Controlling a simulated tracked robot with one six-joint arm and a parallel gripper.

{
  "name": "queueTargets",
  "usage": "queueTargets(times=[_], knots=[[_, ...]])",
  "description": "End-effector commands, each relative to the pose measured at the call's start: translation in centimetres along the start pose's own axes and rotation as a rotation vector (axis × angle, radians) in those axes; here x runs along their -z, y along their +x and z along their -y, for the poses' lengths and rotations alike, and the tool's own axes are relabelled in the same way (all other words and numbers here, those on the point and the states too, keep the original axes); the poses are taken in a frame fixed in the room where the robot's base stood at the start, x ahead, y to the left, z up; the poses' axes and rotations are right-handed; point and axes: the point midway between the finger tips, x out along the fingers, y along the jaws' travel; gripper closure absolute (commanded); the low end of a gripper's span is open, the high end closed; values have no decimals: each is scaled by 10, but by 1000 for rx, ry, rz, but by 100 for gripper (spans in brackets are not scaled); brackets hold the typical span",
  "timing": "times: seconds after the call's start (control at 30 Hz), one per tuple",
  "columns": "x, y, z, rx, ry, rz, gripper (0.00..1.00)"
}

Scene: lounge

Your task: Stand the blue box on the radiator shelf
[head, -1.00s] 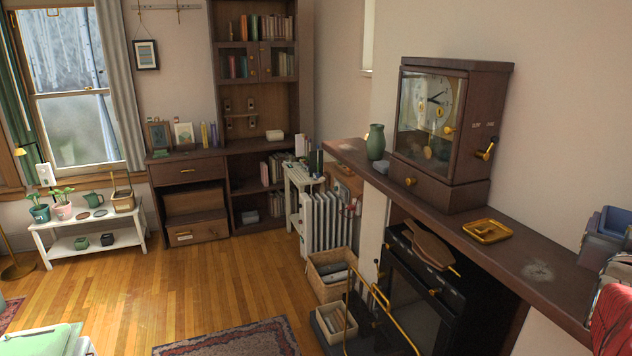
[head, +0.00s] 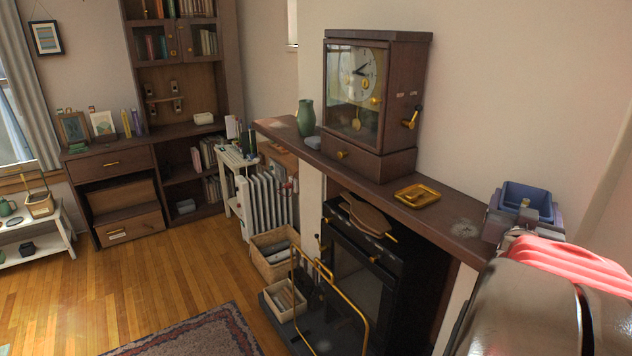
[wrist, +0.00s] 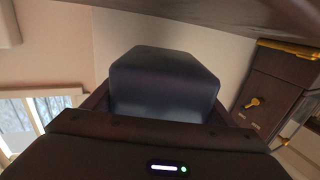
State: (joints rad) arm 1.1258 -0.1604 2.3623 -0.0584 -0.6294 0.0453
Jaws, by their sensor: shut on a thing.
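The blue box (head: 527,194) is held in my gripper (head: 522,216) at the right of the head view, near the right end of the mantel. The box looks dark blue in the wrist view (wrist: 165,80), where it sits between the jaws (wrist: 160,118). My gripper is shut on it. The white ribbed radiator (head: 266,203) stands beyond the fireplace, left of the mantel. Its top is partly hidden by the mantel, and I cannot clearly make out a shelf on it. A small grey thing shows near its top.
The dark mantel (head: 375,187) carries a green vase (head: 306,118), a clock (head: 368,95) and a yellow tray (head: 417,195). Baskets (head: 275,255) and a brass fireguard (head: 325,275) stand below. A white side table (head: 232,157) is beside the radiator. The wooden floor (head: 165,270) is open at left.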

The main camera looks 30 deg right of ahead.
Motion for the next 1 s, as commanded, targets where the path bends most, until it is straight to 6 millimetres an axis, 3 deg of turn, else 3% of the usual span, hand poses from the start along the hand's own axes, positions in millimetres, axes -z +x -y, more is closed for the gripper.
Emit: queueTargets(times=[0.1, 0.43, 0.73, 1.0], knots=[[-9, 0, 0, -1, 1, -2, 53], [-10, 0, -1, -1, 0, -3, 53], [-43, 1, -1, -3, 1, 0, 53], [-46, 0, -2, -3, 0, -4, 53]])
